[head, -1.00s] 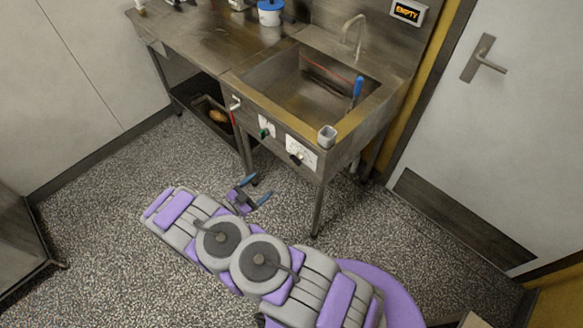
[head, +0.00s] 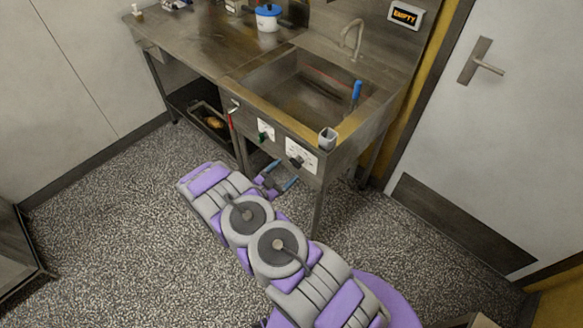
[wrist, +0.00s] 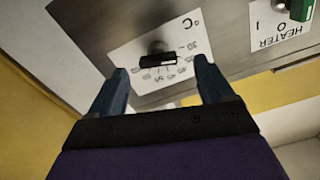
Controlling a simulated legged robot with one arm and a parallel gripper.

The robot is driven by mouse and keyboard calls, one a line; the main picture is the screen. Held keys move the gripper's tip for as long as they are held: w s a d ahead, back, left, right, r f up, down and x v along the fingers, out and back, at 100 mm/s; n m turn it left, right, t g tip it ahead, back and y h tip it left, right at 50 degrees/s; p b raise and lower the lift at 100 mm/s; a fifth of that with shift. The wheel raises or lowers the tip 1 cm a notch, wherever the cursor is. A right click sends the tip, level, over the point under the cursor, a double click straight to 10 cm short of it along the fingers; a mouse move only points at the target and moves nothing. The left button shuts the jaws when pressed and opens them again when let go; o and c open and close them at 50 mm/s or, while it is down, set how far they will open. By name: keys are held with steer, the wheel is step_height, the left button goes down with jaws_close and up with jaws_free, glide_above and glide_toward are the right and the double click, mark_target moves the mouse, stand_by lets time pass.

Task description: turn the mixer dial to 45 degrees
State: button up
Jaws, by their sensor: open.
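The dial (head: 296,161) is a black knob on a white label on the sink unit's front panel. In the wrist view the dial (wrist: 157,60) has a dark bar handle, and its label (wrist: 185,38) shows a C, a degree sign, "30" and tick marks, upside down. The other numbers are too blurred to read. My gripper (head: 283,174) is open and empty, low in front of the panel. In the wrist view its two blue fingers (wrist: 160,72) stand apart on either side of the dial in the picture. They do not appear to touch it.
A green switch (wrist: 299,9) on a label reading HEATER is beside the dial; it also shows in the head view (head: 262,137). A red-handled lever (head: 231,117) hangs farther left. A grey cup (head: 327,139) sits on the sink's front corner. The sink unit's leg (head: 319,210) stands nearby.

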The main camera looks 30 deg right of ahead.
mark_target(294, 165)
steer(key=x, duration=0.5)
steer(key=shift+s+d+f+b, duration=0.1)
steer(key=shift+s+d+b, duration=0.05)
steer(key=shift+d+b, duration=0.2)
steer(key=shift+a, duration=0.55)
steer(key=shift+c, duration=1.1)
steer(key=shift+d, duration=0.3)
steer(key=c, duration=0.8)
